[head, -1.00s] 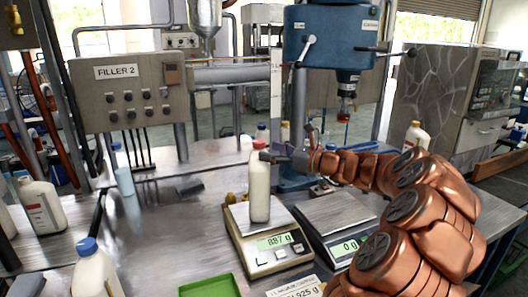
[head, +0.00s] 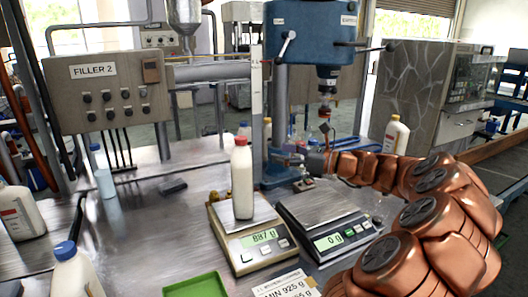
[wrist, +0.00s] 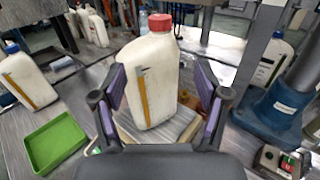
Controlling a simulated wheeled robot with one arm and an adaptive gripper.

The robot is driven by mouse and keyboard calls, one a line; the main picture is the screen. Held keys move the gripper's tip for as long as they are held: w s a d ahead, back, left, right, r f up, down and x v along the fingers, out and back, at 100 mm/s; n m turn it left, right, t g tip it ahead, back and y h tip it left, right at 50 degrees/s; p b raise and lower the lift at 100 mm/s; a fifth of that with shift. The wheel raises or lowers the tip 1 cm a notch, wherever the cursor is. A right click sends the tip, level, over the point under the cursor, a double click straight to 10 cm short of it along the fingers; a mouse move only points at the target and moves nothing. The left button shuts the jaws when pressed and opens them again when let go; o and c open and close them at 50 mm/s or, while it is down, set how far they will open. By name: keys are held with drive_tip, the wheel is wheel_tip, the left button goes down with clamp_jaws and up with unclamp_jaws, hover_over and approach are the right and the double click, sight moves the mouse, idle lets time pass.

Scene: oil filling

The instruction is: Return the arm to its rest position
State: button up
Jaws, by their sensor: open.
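My gripper (wrist: 158,110) is open in the wrist view, with its two purple-padded fingers apart. A white bottle with a red cap (wrist: 152,75) stands upright ahead of the fingers, in line with the gap between them. In the head view the red-capped bottle (head: 242,180) stands on the left scale (head: 226,238), whose display reads 887 g. My gripper (head: 308,162) is to the right of the bottle there, with a clear gap between them. My copper arm fills the right of the head view.
The right scale (head: 322,216) is empty and reads 0 g. A blue capping press (head: 320,40) stands behind my gripper. A blue-capped bottle (head: 76,272) and a green tray (head: 195,287) are at the front left. Bare table lies left of the left scale.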

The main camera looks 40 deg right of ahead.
drive_tip(key=w+a+n+g+y+p, duration=0.25)
drive_tip(key=a+n+g, duration=0.55)
drive_tip(key=a, duration=1.3)
drive_tip(key=s+a+f+n+g+p, duration=0.1)
drive_tip(key=s+a+f+n+g, duration=0.1)
drive_tip(key=s+a+n, duration=0.35)
drive_tip(key=s+a+f+n+g+p, duration=0.1)
drive_tip(key=s+a+n+g, duration=0.1)
drive_tip(key=a, duration=0.6)
drive_tip(key=s+a+f+n+g+h+p, duration=0.1)
drive_tip(key=s+a+f+n+g+h, duration=0.1)
drive_tip(key=s+a+n, duration=0.3)
drive_tip(key=s+a+f+n+g+h+p, duration=0.1)
drive_tip(key=s+f+n+g+h, duration=0.15)
drive_tip(key=s, duration=0.45)
drive_tip(key=s+d+f+n+g+h+p, duration=0.1)
drive_tip(key=s+d+n+h, duration=0.1)
drive_tip(key=s, duration=0.4)
drive_tip(key=s+d+f+n+h+p, duration=0.1)
drive_tip(key=s+d+n+h, duration=0.2)
drive_tip(key=s+n, duration=0.3)
drive_tip(key=shift+d+f+g+h, duration=0.2)
drive_tip(key=shift+d+g+h, duration=0.1)
drive_tip(key=shift+d+g, duration=0.1)
